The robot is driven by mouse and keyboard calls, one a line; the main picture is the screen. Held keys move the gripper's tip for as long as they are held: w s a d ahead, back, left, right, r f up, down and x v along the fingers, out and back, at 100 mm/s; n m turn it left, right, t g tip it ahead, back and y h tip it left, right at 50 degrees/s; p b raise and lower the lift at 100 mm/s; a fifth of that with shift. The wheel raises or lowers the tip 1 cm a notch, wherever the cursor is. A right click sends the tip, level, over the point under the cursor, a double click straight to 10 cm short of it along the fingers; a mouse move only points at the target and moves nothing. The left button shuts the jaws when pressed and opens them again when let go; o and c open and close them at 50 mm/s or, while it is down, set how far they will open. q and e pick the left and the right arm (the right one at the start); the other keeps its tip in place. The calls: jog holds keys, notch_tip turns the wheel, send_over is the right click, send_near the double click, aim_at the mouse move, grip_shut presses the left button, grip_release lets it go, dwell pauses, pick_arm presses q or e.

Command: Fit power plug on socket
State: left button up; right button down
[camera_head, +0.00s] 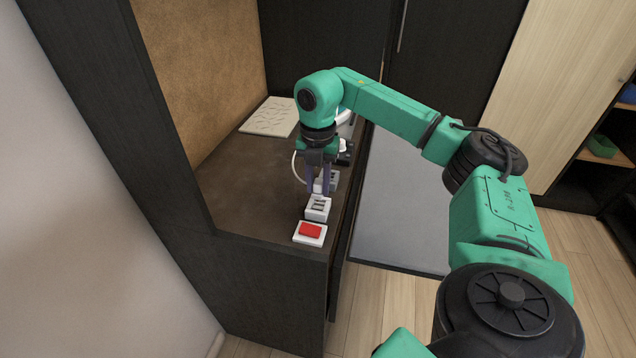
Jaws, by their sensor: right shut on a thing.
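The power plug (326,179) is a small pale block between the fingers of my right gripper (318,188). My right gripper is shut on it and points down over the near end of the dark vanity top. A white cord (297,167) curves down on the left of the gripper. The socket (318,208) is a small white block with dark slots, just in front of and below the fingertips. The plug looks close behind the socket; I cannot tell whether they touch. The fingers hide part of the plug. My left gripper is not in view.
A white base with a red switch (310,230) sits at the vanity's (240,200) front edge, near the socket. A pale patterned sheet (270,117) lies at the back. A dark wooden side panel stands at the left. White and dark items behind the gripper are partly hidden.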

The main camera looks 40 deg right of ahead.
aim_at(317, 182)
jog(key=shift+f, duration=0.1)
jog(key=shift+f+b, duration=0.4)
jog(key=shift+f, duration=0.3)
jog(key=shift+f+b, duration=0.85)
jog(key=shift+f, duration=0.5)
dwell(0.9)
jog(key=c, duration=0.5)
grip_release()
jog(key=shift+a, duration=0.1)
jog(key=shift+c, duration=0.2)
jog(key=shift+s+f, duration=0.1)
notch_tip(317, 182, up, 8)
jog(key=shift+f, duration=0.2)
notch_tip(317, 182, up, 7)
jog(key=p, duration=0.3)
jog(key=shift+r, duration=0.15)
